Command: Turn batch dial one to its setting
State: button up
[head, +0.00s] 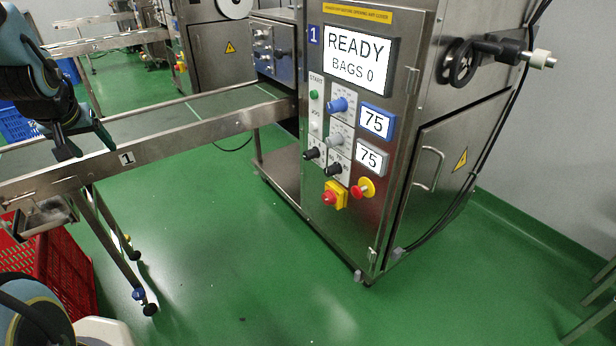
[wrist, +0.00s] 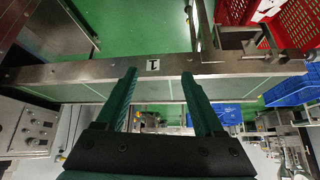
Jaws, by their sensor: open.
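The machine marked 1 (head: 350,200) has a front panel with a blue dial (head: 337,105) beside a blue-framed display (head: 376,121) reading 75. Below it is a grey dial (head: 335,140) beside a white display (head: 371,157) also reading 75. Two black knobs (head: 312,153) (head: 333,169) sit lower. The dial labels are too small to read, so I cannot tell which is batch dial one. My gripper (head: 87,149) is open and empty over the conveyor at the left, well apart from the dials. Its two fingers also show in the wrist view (wrist: 160,78).
The conveyor (head: 190,133), labelled 1, runs up to the machine. A screen (head: 358,60) reads READY, BAGS 0. A red knob on yellow (head: 333,195) and a red emergency button (head: 362,188) sit below the dials. A red crate (head: 55,265) stands left. Green floor before the machine is clear.

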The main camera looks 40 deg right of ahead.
jog(key=w+d+f+m+t+h+b, duration=0.25)
jog(key=w+d+f+b, duration=0.25)
jog(key=d+f+b, duration=0.5)
jog(key=w+d+f+m+t+h+b, duration=0.1)
jog(key=w+d+f+h+b, duration=0.35)
jog(key=d+f+b, duration=0.5)
jog(key=m+g+h+b, duration=0.3)
jog(key=m+g+h, duration=0.6)
jog(key=g, duration=0.2)
send_near(305, 156)
jog(key=d+b, duration=0.1)
jog(key=d, duration=0.2)
jog(key=d+b, duration=0.1)
jog(key=d, duration=0.3)
jog(key=d+b, duration=0.1)
jog(key=d, duration=0.3)
jog(key=shift+s+d+f+b, duration=0.1)
jog(key=shift+s+f+b, duration=0.05)
jog(key=shift+s+b, duration=0.25)
grip_shut()
